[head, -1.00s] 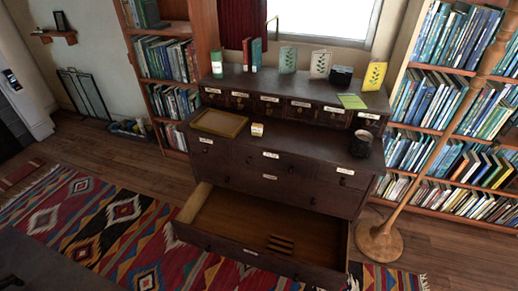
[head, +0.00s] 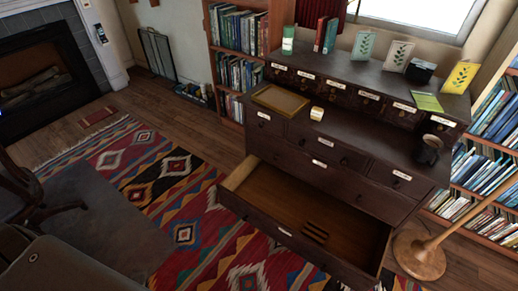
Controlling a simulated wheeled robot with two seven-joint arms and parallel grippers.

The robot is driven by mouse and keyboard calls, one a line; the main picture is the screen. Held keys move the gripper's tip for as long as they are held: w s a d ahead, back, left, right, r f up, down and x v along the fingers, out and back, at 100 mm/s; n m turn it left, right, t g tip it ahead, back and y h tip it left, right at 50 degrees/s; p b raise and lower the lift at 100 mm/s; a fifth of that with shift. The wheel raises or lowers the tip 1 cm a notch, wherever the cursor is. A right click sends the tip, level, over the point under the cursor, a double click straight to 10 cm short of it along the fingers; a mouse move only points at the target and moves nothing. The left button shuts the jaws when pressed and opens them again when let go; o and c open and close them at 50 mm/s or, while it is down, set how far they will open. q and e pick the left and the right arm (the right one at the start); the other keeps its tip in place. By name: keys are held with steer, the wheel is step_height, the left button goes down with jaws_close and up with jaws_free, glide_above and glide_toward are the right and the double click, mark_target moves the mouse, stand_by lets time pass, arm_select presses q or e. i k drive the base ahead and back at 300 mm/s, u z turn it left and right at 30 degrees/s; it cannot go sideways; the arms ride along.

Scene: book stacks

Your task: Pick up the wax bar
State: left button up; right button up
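A small pale block (head: 317,113), cream with a yellowish tone, sits on the lower top of the dark wooden chest (head: 345,140), just right of a shallow tray; it may be the wax bar, but it is too small to be sure. The bottom drawer (head: 300,205) of the chest is pulled open. A few dark striped bars (head: 315,232) lie on its floor; I cannot tell what they are. Neither of my grippers shows in the head view.
A tan tray (head: 280,101) and a dark mug (head: 428,150) stand on the chest. Cards and books line its upper shelf. A floor lamp base (head: 418,255) stands at right. A patterned rug (head: 185,190) lies in front. Dark furniture (head: 60,265) fills the lower left.

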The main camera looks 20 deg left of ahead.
mark_target(316, 113)
steer(key=u, duration=1.75)
steer(key=i, duration=1.4)
steer(key=z, duration=2.7)
